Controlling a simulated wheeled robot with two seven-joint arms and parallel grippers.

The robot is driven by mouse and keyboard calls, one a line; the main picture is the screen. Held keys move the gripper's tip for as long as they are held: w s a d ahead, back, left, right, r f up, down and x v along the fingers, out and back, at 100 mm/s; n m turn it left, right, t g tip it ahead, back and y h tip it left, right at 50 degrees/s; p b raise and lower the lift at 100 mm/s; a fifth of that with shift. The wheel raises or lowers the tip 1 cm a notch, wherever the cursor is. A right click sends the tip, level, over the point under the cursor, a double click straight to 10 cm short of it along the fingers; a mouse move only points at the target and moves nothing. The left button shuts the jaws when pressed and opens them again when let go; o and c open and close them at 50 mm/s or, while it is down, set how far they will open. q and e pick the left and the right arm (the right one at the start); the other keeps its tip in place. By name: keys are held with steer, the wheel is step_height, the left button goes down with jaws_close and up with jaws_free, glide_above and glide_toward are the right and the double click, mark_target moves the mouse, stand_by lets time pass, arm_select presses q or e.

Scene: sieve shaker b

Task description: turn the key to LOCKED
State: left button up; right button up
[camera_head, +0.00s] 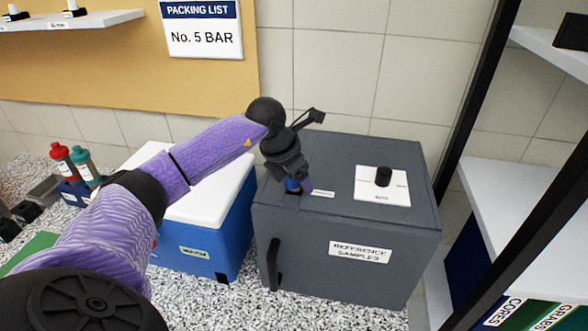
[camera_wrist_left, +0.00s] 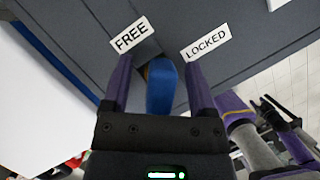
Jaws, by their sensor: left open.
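The key has a blue handle (camera_wrist_left: 161,88) and shows in the left wrist view between the FREE label (camera_wrist_left: 131,35) and the LOCKED label (camera_wrist_left: 206,42). In the head view its blue part (camera_head: 292,185) shows just under my left gripper (camera_head: 294,188), at the left of the grey cabinet's top. My left gripper is open in the left wrist view (camera_wrist_left: 158,78), with one purple finger on each side of the blue handle. Small gaps show between handle and fingers. The key's lower end and the exact way it points are hard to tell.
The grey cabinet (camera_head: 310,241) has a black knob (camera_head: 383,176) on a white plate and a front handle (camera_head: 273,264). A blue cooler with a white lid (camera_head: 222,180) stands close at its left. A dark rack post (camera_head: 484,90) rises at the right.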

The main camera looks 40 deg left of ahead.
arm_select(q)
jaws_close()
steer(key=m+h, duration=0.1)
steer(key=m, duration=0.2)
steer(key=shift+w+g+b, duration=0.1)
steer(key=shift+g+b, duration=0.2)
steer(key=shift+b, duration=0.05)
steer(key=shift+m+h, duration=0.5)
steer(key=shift+m, duration=0.6)
steer(key=m+g+h, duration=0.1)
steer(key=m, duration=0.3)
steer(key=shift+d+b, duration=0.15)
steer(key=shift+b, duration=0.25)
steer(key=shift+r+m+g, duration=0.1)
steer(key=shift+m+g, duration=0.3)
steer(key=shift+c, duration=1.9)
jaws_free()
steer(key=o, duration=0.4)
steer(key=shift+a, duration=0.25)
steer(key=shift+d, duration=0.15)
